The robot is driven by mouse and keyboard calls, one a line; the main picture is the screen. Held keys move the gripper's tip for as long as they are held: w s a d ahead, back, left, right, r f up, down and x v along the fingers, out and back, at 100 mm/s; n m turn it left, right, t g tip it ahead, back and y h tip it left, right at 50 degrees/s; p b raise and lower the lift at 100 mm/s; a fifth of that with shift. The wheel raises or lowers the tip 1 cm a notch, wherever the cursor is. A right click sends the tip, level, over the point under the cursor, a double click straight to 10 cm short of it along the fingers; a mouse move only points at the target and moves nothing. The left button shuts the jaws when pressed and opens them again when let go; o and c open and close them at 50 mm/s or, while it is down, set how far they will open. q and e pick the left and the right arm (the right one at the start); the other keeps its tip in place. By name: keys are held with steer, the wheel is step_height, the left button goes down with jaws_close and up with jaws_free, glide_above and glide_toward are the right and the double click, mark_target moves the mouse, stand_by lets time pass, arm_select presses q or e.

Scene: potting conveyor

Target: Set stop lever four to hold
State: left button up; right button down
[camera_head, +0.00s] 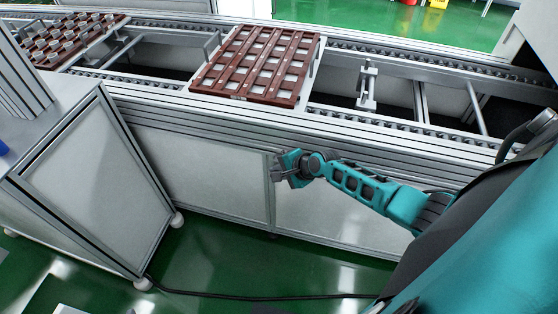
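An upright metal bracket with crossbars (367,88) stands on the conveyor (430,130), right of the brown tray. It may be a stop lever, but no number is readable and I cannot tell which lever is four. My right gripper (277,172) is in front of the conveyor's side panels, below the rail and the tray, apart from the bracket. It is small and dark here, and I cannot tell whether its fingers are open or shut. My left gripper is not in view.
A brown slotted tray (243,97) lies on the conveyor. Another brown tray (42,62) with several metal-looking pieces is at the far left. A grey cabinet (95,185) stands at the left front. A black cable (240,295) crosses the green floor.

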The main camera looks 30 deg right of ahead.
steer(key=shift+w+a+r, duration=0.1)
steer(key=shift+a+r, duration=0.05)
steer(key=shift+a, duration=0.5)
steer(key=c, duration=1.1)
jaws_free()
steer(key=shift+o, duration=0.6)
steer(key=shift+d, duration=0.2)
steer(key=shift+p+v, duration=1.85)
steer(key=shift+v, duration=4.65)
